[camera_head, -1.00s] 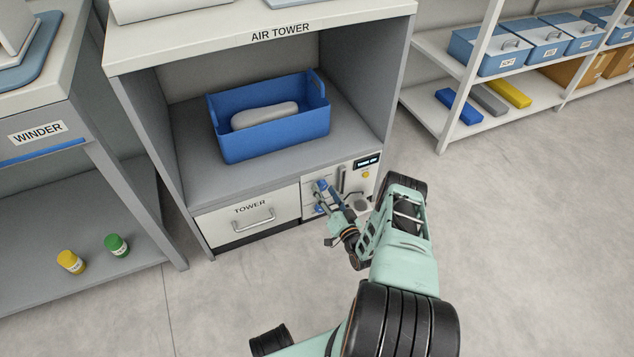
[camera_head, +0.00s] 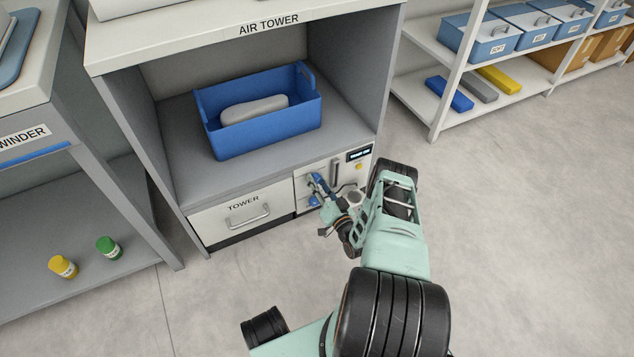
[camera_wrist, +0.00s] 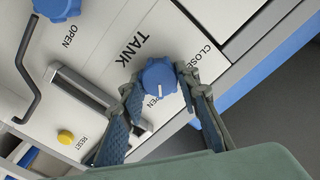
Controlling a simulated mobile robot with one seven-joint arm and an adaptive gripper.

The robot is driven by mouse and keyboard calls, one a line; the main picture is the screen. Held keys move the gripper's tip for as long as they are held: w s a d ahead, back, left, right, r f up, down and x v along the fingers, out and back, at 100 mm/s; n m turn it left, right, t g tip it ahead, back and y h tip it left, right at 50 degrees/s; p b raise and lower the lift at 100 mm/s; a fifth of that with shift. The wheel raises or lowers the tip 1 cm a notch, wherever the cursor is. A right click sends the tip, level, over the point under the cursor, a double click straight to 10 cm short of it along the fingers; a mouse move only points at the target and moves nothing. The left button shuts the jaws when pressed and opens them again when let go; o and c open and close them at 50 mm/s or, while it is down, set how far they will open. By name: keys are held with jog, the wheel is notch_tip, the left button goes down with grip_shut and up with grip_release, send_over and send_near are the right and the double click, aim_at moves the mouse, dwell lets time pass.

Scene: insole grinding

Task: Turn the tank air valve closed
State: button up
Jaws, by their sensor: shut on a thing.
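The tank valve is a round blue knob (camera_wrist: 158,76) on a white panel, beside the word TANK, in the wrist view. CLOSED is printed to its upper right and OPEN just below it. The knob's white mark points down in the picture, close to the OPEN label. My gripper (camera_wrist: 159,83) has one finger on each side of the knob and is shut on it. In the head view my gripper (camera_head: 322,193) is at the small control panel (camera_head: 334,180) right of the TOWER drawer, and mostly covers the knob there.
A second blue knob (camera_wrist: 57,7), a bent dark handle (camera_wrist: 25,75), a bar handle (camera_wrist: 98,92) and a yellow RESET button (camera_wrist: 66,137) are on the panel. Above, a blue bin (camera_head: 265,130) holds a grey piece. Floor to the right is clear.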

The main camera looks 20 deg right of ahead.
jog(key=shift+n, duration=0.3)
jog(key=n, duration=0.3)
jog(key=shift+a+n, duration=0.1)
jog(key=shift+n, duration=0.2)
jog(key=n, duration=0.4)
jog(key=shift+n, duration=0.3)
jog(key=n, duration=0.4)
jog(key=shift+a+n, duration=0.1)
jog(key=shift+n, duration=2.4)
jog(key=o, duration=1.2)
jog(key=shift+c, duration=0.2)
